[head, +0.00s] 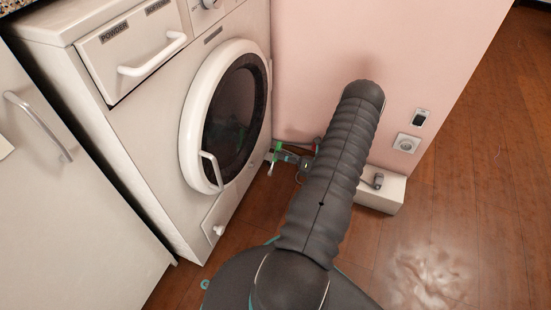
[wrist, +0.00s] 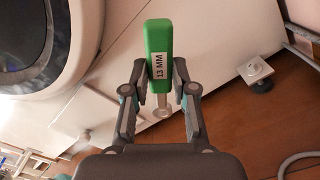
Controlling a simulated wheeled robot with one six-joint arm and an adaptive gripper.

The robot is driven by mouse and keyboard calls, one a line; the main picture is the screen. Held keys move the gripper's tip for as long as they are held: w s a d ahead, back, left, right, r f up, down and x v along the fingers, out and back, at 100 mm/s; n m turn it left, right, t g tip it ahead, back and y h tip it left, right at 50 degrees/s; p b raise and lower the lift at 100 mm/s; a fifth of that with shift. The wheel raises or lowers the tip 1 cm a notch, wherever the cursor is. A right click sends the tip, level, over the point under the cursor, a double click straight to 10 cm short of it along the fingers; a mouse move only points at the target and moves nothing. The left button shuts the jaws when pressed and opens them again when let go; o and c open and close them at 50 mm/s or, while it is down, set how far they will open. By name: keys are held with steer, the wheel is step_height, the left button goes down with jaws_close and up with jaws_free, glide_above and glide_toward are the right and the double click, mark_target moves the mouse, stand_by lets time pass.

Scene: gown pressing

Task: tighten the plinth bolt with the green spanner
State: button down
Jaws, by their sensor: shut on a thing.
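The green spanner (wrist: 159,50) shows its green handle, marked "13 MM", in the wrist view, with a metal part running back between the fingers. My gripper (wrist: 160,68) is shut on its handle, one finger on each side. In the head view my gripper (head: 288,159) is low by the front right of the washing machine, and the green of the spanner (head: 277,148) shows at its end. I cannot pick out the plinth bolt for certain. A small pale plate with a round spot (wrist: 257,68) sits right of the spanner in the wrist view, apart from it.
The washing machine (head: 150,130) stands left, with its round door and a white knob (head: 218,230) on its low flap. A pink wall (head: 310,60) with a socket (head: 407,143) is behind my arm. A white box (head: 380,199) lies along the wall. Wooden floor at right is clear.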

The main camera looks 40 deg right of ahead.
steer(key=shift+w+r, duration=0.1)
steer(key=shift+w, duration=0.05)
steer(key=w+a+r+n+b, duration=0.2)
steer(key=a+n, duration=0.4)
steer(key=n, duration=0.2)
steer(key=shift+w+a+b, duration=0.25)
steer(key=shift+w+b, duration=0.1)
steer(key=shift+w, duration=0.05)
steer(key=shift+x, duration=0.95)
stand_by(2.0)
steer(key=shift+w+r, duration=0.1)
steer(key=shift+r, duration=0.2)
stand_by(0.9)
steer(key=shift+s+d, duration=0.1)
steer(key=shift+s, duration=0.3)
steer(key=shift+f, duration=0.15)
stand_by(0.7)
